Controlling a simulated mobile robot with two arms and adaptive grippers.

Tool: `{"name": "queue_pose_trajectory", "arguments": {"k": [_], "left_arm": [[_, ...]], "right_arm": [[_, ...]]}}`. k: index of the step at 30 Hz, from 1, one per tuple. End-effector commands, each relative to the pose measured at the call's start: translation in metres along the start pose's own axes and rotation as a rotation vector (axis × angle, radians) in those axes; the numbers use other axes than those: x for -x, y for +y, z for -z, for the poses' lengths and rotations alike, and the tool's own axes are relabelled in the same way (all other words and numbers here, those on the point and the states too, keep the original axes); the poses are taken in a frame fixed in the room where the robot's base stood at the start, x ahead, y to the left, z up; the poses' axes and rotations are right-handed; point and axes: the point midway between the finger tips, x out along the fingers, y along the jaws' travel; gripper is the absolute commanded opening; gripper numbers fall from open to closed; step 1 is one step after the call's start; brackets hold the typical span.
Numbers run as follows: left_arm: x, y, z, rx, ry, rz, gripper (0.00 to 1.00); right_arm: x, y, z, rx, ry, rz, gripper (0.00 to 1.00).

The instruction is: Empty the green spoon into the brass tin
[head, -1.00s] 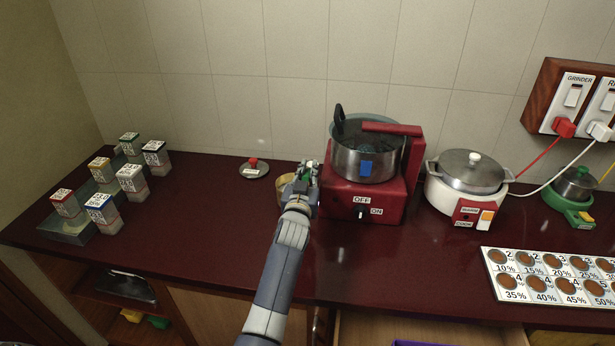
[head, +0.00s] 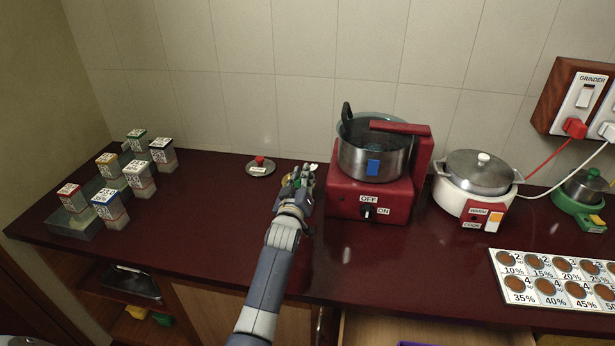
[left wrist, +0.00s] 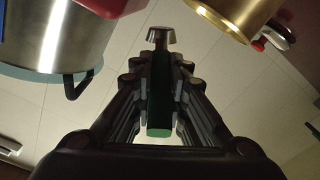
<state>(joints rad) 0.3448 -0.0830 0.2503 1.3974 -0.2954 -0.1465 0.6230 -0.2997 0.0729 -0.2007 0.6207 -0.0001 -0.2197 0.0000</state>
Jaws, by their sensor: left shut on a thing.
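My left gripper (head: 302,182) is shut on the green spoon (left wrist: 158,105). In the left wrist view its green handle lies between the fingers and its small metal bowl (left wrist: 161,35) sticks out beyond them. That view looks upside down, and I cannot tell what the bowl holds. The brass tin (head: 286,181) stands on the counter just left of the gripper in the head view, mostly hidden by it. The tin's golden side (left wrist: 228,14) shows at the top of the left wrist view, apart from the bowl in the picture. My right gripper is out of view.
A red cooker (head: 345,196) with a steel pot (head: 358,161) stands close right of the gripper. A red-knobbed lid (head: 261,169) lies behind left. A white cooker (head: 462,205) stands further right, labelled boxes (head: 138,178) at left. The front counter is clear left of the arm.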

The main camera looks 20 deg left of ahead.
Motion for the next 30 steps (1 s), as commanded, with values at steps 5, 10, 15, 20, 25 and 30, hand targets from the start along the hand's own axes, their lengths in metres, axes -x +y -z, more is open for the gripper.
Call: {"name": "queue_pose_trajectory", "arguments": {"k": [5, 10, 15, 20, 25, 30], "left_arm": [[0.0, -0.01, -0.002, 0.097, 0.0, 0.0, 0.0], [0.0, -0.018, -0.004, 0.193, 0.0, 0.0, 0.0], [0.0, -0.027, -0.004, 0.402, 0.0, -0.001, 0.0], [0.0, -0.034, -0.003, 0.637, -0.001, -0.002, 0.0], [0.0, -0.04, -0.001, 0.882, -0.003, -0.001, 0.0], [0.0, -0.048, -0.004, 1.156, -0.004, -0.002, 0.0]], "right_arm": [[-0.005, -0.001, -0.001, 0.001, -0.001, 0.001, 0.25], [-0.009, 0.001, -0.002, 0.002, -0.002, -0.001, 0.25], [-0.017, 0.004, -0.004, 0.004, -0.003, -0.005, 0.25], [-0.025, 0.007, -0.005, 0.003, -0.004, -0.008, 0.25], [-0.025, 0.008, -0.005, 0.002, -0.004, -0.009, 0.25], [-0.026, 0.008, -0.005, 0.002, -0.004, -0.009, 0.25]]}}
